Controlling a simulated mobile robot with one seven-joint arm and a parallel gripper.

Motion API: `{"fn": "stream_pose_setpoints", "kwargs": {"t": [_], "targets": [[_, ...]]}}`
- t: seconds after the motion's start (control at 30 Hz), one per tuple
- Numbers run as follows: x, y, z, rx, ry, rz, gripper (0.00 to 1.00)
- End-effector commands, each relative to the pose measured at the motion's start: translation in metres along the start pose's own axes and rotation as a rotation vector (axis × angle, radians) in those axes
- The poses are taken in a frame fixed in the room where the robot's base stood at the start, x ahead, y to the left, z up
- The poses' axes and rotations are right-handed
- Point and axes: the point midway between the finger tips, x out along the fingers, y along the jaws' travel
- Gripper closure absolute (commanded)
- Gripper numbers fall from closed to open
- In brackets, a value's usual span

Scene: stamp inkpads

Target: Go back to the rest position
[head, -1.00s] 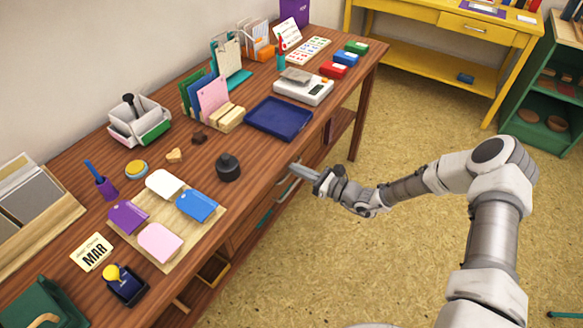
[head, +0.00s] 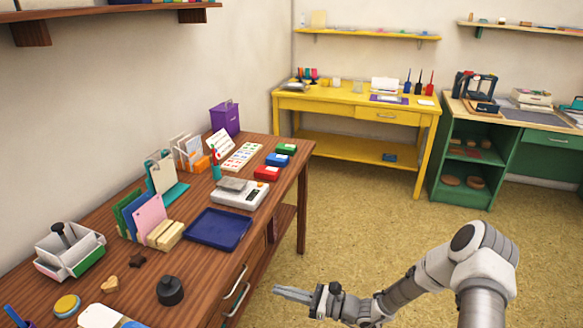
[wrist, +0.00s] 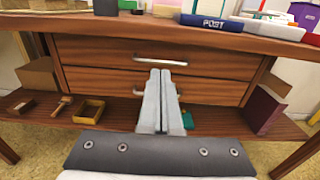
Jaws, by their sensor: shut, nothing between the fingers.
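My gripper (head: 292,293) is shut and empty. In the head view it hangs in free air over the floor, to the right of the front edge of the brown wooden table (head: 262,225). The inkpads are seen on the table top: red (head: 267,173), blue (head: 277,159) and green (head: 286,149), in a row near the far right edge.
The table top holds a navy tray (head: 218,229), a white scale (head: 240,194) and a black round pot (head: 170,291). A yellow table (head: 360,110) and a green shelf unit (head: 470,160) stand at the back. The floor (head: 350,215) between is clear.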

Motion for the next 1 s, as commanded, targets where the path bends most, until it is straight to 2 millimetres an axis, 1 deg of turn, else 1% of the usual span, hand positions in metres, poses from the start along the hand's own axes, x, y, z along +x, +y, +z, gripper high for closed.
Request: {"fn": "stream_pose_setpoints", "kwargs": {"t": [0.17,0.3,0.47,0.77,1.0], "targets": [[-0.002,0.008,0.023,-0.101,0.053,0.094,1.0],[-0.009,0.021,0.051,-0.237,0.129,0.223,1.0],[-0.02,0.038,0.08,-0.393,0.224,0.365,1.0],[-0.05,0.066,0.132,-0.678,0.411,0.604,1.0],[-0.08,0.087,0.173,-0.898,0.567,0.765,1.0]]}}
